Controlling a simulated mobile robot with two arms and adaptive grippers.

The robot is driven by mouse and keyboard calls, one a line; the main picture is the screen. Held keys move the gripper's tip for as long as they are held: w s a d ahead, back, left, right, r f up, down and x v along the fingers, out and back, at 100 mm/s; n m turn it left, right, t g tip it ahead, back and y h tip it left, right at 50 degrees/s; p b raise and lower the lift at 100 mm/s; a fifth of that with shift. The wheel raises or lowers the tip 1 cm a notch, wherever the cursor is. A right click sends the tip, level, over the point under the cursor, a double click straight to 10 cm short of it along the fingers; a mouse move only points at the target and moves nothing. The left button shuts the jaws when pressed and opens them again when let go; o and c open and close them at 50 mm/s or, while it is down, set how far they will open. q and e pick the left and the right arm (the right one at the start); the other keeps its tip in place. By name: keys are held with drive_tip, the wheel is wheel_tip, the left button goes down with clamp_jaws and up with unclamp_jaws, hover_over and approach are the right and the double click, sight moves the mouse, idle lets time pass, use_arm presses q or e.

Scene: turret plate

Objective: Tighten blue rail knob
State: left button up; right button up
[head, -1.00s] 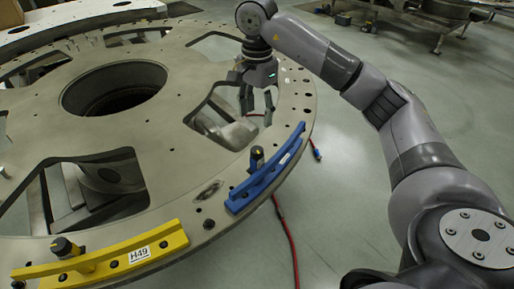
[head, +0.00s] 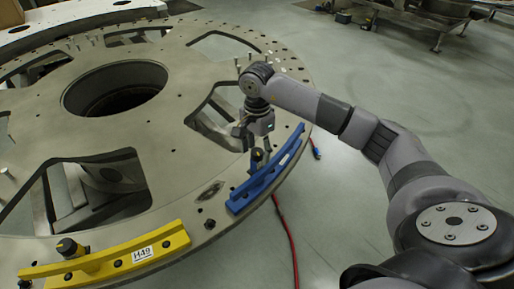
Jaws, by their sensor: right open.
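The blue rail (head: 262,188) is fixed near the rim of the round metal plate (head: 185,152), at its near right side. Its dark knob (head: 257,156) stands upright on the rail's inner side, with a small light spot on top. My right gripper (head: 256,146) points down at the knob's top. Its fingers are apart, one to each side of the knob top as far as I can see. Whether they touch it I cannot tell. My left gripper is not in the picture.
A yellow rail (head: 110,254) labelled H49, with its own dark knob (head: 67,247), sits on the rim at the lower left. The plate has large cutouts and a round centre hole (head: 115,90). A red hose (head: 287,228) lies on the open floor at the right.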

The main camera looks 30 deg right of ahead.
drive_tip(key=c, duration=1.1)
drive_tip(key=shift+c, duration=0.2)
drive_tip(key=shift+f+m+b, duration=0.1)
drive_tip(key=shift+m+b, duration=0.85)
drive_tip(key=shift+m, duration=0.35)
drive_tip(key=m+b, duration=0.1)
drive_tip(key=m, duration=0.1)
drive_tip(key=shift+m, duration=0.4)
drive_tip(key=m+b, duration=0.1)
drive_tip(key=m, duration=0.2)
drive_tip(key=shift+b, duration=0.3)
drive_tip(key=shift+m+b, duration=0.4)
drive_tip(key=shift+m, duration=1.3)
